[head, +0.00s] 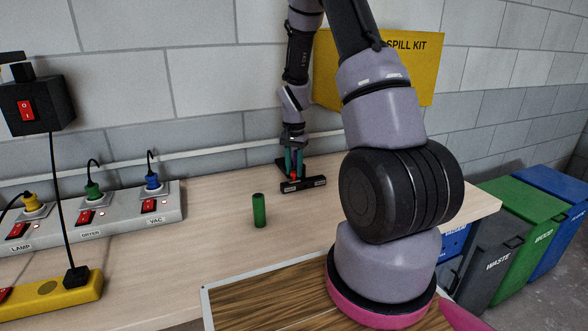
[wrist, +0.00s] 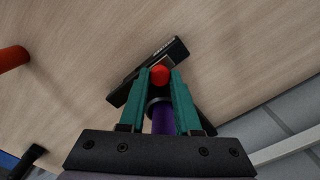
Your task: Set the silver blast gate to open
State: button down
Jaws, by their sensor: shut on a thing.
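A low black housing with a white label (head: 304,185) stands on the bench near the wall; it also shows in the wrist view (wrist: 173,52), with a small grey strip near the knob. I take it for the blast gate, but little silver shows. My gripper (head: 295,172) reaches down to it with teal fingers, which also show in the wrist view (wrist: 160,78). They are shut on a red knob (wrist: 160,74) at the housing. A purple part (wrist: 163,118) shows between the fingers; I cannot tell what it belongs to. The label and gate setting are unreadable.
A green cylinder (head: 259,210) stands on the bench in front. A red cylinder (wrist: 12,57) is at the wrist view's left edge. A grey switch strip (head: 110,212) and yellow power strip (head: 55,296) lie left. A yellow spill kit sign (head: 418,75) hangs behind my arm.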

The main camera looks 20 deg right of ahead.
jog(key=shift+d, duration=1.4)
jog(key=c, duration=0.6)
grip_release()
notch_tip(320, 180, up, 11)
